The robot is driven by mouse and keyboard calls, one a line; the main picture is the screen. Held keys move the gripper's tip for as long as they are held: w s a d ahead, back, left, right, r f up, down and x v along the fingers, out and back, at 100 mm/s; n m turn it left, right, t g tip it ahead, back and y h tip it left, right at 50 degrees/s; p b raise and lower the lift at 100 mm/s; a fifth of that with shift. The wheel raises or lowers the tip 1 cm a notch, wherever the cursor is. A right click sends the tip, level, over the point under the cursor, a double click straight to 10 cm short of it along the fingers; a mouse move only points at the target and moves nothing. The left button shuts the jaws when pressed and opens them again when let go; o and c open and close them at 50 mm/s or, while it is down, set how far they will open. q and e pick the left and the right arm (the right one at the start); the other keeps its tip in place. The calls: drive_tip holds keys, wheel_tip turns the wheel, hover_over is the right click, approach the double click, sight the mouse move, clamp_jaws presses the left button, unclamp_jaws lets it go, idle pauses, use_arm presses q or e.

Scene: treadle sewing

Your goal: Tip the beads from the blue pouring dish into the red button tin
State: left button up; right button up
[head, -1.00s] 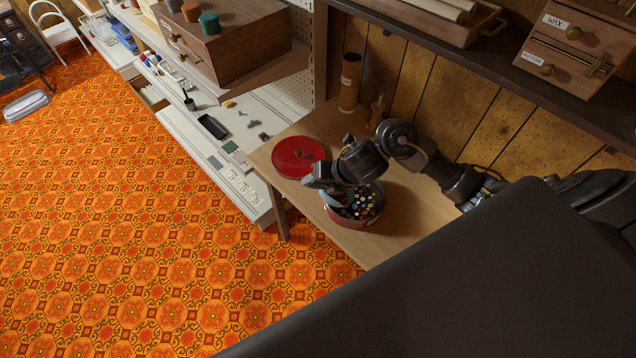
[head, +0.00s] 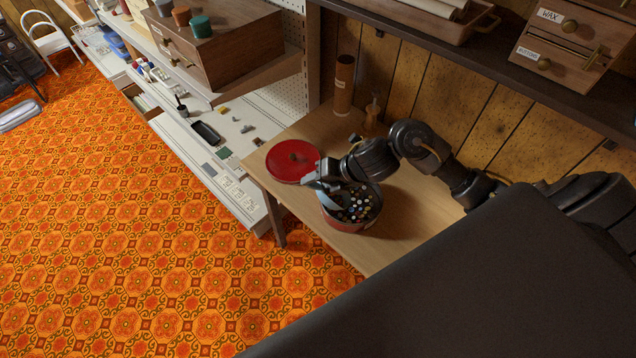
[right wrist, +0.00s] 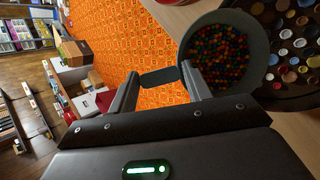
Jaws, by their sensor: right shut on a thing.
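The blue pouring dish (right wrist: 243,78) shows large in the right wrist view, its rim grey-blue, with many coloured beads inside. In the head view the dish (head: 333,199) is partly hidden by my right gripper (head: 318,180). My right gripper is shut on the dish and holds it at the left side of the red button tin (head: 341,223), overlapping its opening. The open tin holds many mixed buttons, which also show beside the dish in the right wrist view. I cannot tell the exact gap between dish and tin. My left gripper is not in view.
A round red lid (head: 291,162) lies on the wooden table (head: 408,212), left of the tin. A brown cylinder (head: 344,84) and a small bottle-like item (head: 373,110) stand at the back. A white shelf unit (head: 226,178) adjoins on the left. A dark shelf runs above.

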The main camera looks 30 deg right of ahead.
drive_tip(key=shift+s+d+r+m+t+y+b, duration=0.2)
drive_tip(key=shift+d+r+y+b, duration=0.2)
drive_tip(key=shift+d+y+b, duration=0.3)
drive_tip(key=shift+s+d+r+m+t+y+b, duration=0.1)
drive_tip(key=shift+d+r+m+t+y+b, duration=0.1)
drive_tip(key=shift+d+r+y+b, duration=0.5)
drive_tip(key=shift+s+d+t+y+b, duration=0.25)
drive_tip(key=shift+d+y+b, duration=0.35)
drive_tip(key=shift+b, duration=0.7)
drive_tip(key=shift+s+d+r+m+t+y+b, duration=0.15)
drive_tip(key=shift+d+m+t+y+b, duration=0.2)
drive_tip(key=shift+b, duration=0.3)
drive_tip(key=shift+w+d+r+m+y+b, duration=0.15)
drive_tip(key=shift+d+b, duration=0.25)
drive_tip(key=shift+b, duration=0.25)
idle(0.5)
drive_tip(key=shift+s+d+y+b, duration=0.25)
drive_tip(key=shift+d+y+b, duration=0.35)
drive_tip(key=shift+b, duration=0.25)
idle(2.7)
